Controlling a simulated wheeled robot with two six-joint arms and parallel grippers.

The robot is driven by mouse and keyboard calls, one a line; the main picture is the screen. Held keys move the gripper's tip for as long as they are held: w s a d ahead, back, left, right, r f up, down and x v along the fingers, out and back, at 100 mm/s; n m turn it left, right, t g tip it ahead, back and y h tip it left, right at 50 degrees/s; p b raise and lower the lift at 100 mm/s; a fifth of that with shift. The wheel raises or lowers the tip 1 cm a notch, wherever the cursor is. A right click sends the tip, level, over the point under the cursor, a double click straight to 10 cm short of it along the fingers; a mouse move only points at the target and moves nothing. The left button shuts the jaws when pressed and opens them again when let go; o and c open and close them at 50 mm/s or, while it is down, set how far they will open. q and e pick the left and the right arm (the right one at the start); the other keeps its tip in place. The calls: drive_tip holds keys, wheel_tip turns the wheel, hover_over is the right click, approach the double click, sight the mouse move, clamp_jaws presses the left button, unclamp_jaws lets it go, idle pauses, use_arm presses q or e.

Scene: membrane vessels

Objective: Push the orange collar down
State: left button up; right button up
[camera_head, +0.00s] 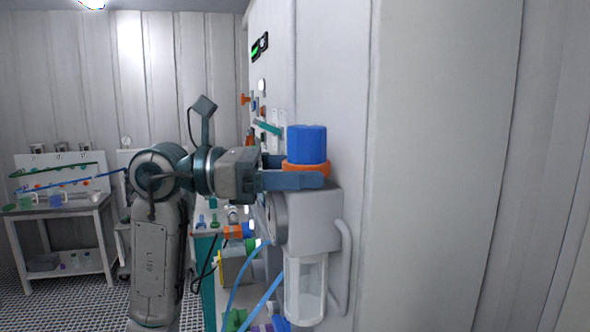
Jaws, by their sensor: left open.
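The orange collar (308,169) is a ring around the base of a blue cap (307,143). It sits on top of a grey housing (318,218) with a clear bowl (305,290) below. My left gripper (300,172) reaches in from the left at collar height. Its fingers are apart, the near finger in front of the collar's lower part and the far one mostly hidden behind the cap. I cannot tell whether the fingers touch the collar. My right gripper is not in view.
A large pale panel (440,170) stands close on the right. Blue hoses (240,280) hang below my left arm. A panel with small fittings rises behind it. A white table (60,212) with lab items stands at the far left, with open grated floor near it.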

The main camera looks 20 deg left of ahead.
use_arm(q)
drive_tip(key=shift+a, duration=0.25)
drive_tip(key=b+v, duration=0.4)
drive_tip(key=v, duration=0.6)
drive_tip(key=shift+a+b, duration=0.15)
drive_tip(key=shift+b, duration=0.2)
drive_tip(key=shift+s, duration=0.15)
